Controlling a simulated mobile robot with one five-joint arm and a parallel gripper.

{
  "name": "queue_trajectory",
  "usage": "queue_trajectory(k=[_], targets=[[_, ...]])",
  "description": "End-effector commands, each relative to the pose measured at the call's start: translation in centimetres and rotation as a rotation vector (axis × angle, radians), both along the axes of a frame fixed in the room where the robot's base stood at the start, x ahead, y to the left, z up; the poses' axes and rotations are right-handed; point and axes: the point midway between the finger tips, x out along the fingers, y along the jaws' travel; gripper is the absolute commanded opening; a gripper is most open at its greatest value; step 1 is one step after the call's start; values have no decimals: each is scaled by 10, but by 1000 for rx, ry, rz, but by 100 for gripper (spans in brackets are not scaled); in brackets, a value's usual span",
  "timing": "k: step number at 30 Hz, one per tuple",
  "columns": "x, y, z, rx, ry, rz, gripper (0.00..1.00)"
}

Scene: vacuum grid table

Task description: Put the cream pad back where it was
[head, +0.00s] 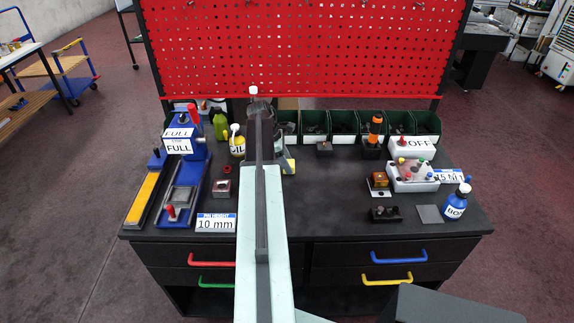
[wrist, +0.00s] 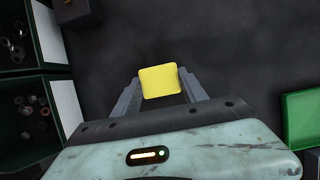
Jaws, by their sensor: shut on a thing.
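My gripper (wrist: 160,82) is shut on a pad (wrist: 160,79) in the wrist view. The pad looks plain yellow rather than cream, a rounded square held between the two grey fingertips. Dark table top (wrist: 215,45) shows beyond it; I cannot tell the gap between them. In the head view my arm rises through the middle and hides most of the gripper. A small pale yellow patch beside the arm there may be part of the pad, but I cannot tell. No empty place for the pad is clearly recognisable.
Green bins (head: 343,124) line the back under a red pegboard (head: 300,45). A blue fixture (head: 182,170) with FULL signs and a yellow-topped strip (head: 144,198) stand left. A white peg block (head: 412,175) and blue bottle (head: 457,203) stand right. The table's front centre-right is clear.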

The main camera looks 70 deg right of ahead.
Motion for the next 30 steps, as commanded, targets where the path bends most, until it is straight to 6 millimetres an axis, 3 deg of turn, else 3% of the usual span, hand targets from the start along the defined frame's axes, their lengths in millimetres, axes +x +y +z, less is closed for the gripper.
queue_trajectory(k=[4, 5, 7, 20, 26, 30], targets=[[0, 0, -4, 0, 0, 1, 18], [0, 0, -3, 0, 0, 1, 56], [0, 0, -2, 0, 0, 1, 72], [2, 1, 5, 0, 0, 2, 72], [12, 4, 36, 0, 0, 3, 72], [23, 9, 68, 0, 0, 3, 72]])
